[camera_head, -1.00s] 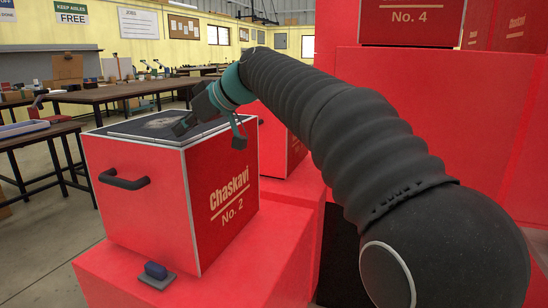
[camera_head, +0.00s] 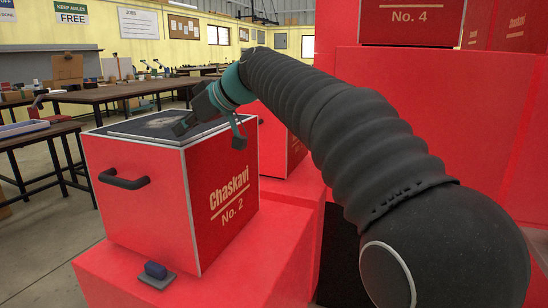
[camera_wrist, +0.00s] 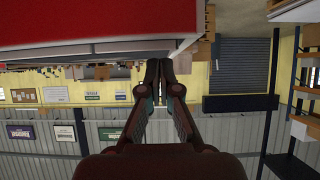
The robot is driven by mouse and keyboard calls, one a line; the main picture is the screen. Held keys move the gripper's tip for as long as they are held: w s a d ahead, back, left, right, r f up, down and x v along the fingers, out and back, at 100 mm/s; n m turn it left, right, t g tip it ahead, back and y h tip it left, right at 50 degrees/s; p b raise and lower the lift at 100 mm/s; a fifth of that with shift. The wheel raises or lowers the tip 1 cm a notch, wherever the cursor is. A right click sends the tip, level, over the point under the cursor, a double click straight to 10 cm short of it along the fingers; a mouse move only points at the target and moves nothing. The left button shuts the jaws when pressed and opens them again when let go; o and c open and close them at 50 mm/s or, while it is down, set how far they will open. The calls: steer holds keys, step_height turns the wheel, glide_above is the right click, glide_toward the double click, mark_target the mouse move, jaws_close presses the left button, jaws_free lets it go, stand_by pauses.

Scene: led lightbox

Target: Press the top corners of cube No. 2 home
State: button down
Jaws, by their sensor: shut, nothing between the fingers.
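Cube No. 2 (camera_head: 225,215) is a red box with silver edging, "Chaskavi No. 2" on its front and a dark handle (camera_head: 124,180) on its left side. Its dark top panel (camera_head: 140,126) has a pale patch. My gripper (camera_head: 180,127) is over the top, towards the back right, with fingers tilted down. In the wrist view the shut, empty fingers (camera_wrist: 162,66) are at the cube's silver edge (camera_wrist: 120,46), near one end of it. I cannot tell whether the fingertips touch the cube. The far top corners are partly hidden by my gripper.
The cube stands on a red block (camera_head: 245,262). Another red cube (camera_head: 278,145) stands behind, and cube No. 4 (camera_head: 410,25) stands higher right. Workbenches (camera_head: 120,95) stand beyond open floor.

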steer(key=shift+f, duration=0.15)
steer(key=shift+f+b, duration=0.7)
steer(key=shift+f, duration=0.1)
steer(key=shift+r+p, duration=1.65)
steer(key=shift+r, duration=0.5)
